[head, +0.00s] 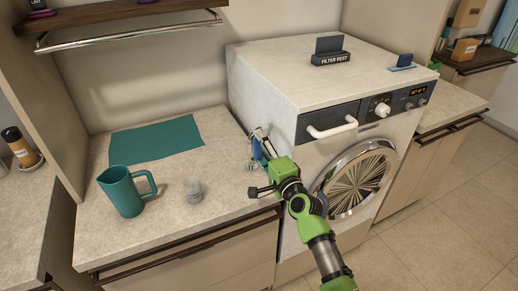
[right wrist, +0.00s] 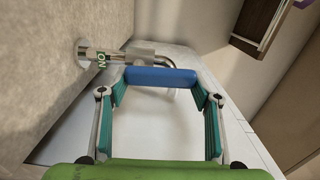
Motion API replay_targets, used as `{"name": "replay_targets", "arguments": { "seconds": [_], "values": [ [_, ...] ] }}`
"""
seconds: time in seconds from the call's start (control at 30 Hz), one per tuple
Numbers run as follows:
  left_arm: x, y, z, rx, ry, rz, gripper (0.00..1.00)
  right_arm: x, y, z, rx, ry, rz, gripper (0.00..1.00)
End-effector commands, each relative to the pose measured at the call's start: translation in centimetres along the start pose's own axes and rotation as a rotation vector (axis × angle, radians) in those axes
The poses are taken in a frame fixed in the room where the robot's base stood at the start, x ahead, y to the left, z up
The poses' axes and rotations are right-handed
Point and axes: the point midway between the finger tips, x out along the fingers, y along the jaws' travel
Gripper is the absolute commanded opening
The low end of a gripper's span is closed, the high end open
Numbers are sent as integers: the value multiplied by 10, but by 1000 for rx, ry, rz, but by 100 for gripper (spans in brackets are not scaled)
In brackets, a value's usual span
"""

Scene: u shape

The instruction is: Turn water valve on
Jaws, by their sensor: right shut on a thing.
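The water valve shows in the right wrist view as a metal pipe (right wrist: 100,57) coming out of a pale surface at left, with a green label that seems to read ON, seen rotated. Its blue handle (right wrist: 160,76) lies crosswise between the fingertips of my right gripper (right wrist: 160,85), which is shut on it. In the head view the valve's metal part (head: 260,132) stands beside the left side of the washing machine, and my right gripper (head: 262,158) hides much of the handle. My left gripper is in neither view.
The white washing machine (head: 270,82) stands right of the valve. On the counter (head: 100,235) at left are a teal jug (head: 122,192), a small clear glass (head: 193,189) and a teal mat (head: 155,141). A shelf with a rail (head: 130,31) hangs above. Open floor lies at right.

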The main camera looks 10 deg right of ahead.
Motion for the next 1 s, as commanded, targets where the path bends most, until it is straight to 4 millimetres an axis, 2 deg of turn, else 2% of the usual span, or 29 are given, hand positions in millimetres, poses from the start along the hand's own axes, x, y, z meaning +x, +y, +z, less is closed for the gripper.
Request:
{"name": "replay_targets", "arguments": {
  "seconds": [0.23,0.7,0.73,0.77,0.8,1.0],
  "values": [
    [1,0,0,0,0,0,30,0,3,-1,64,-1,4,19],
    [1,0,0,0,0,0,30,0,4,-1,79,-2,5,19],
    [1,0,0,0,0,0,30,0,4,-1,79,-2,5,63],
    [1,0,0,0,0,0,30,0,4,-1,80,-2,5,71],
    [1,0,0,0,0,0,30,0,3,-1,79,-2,4,76],
    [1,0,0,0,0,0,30,0,2,-2,76,-1,2,76]
  ]
}}
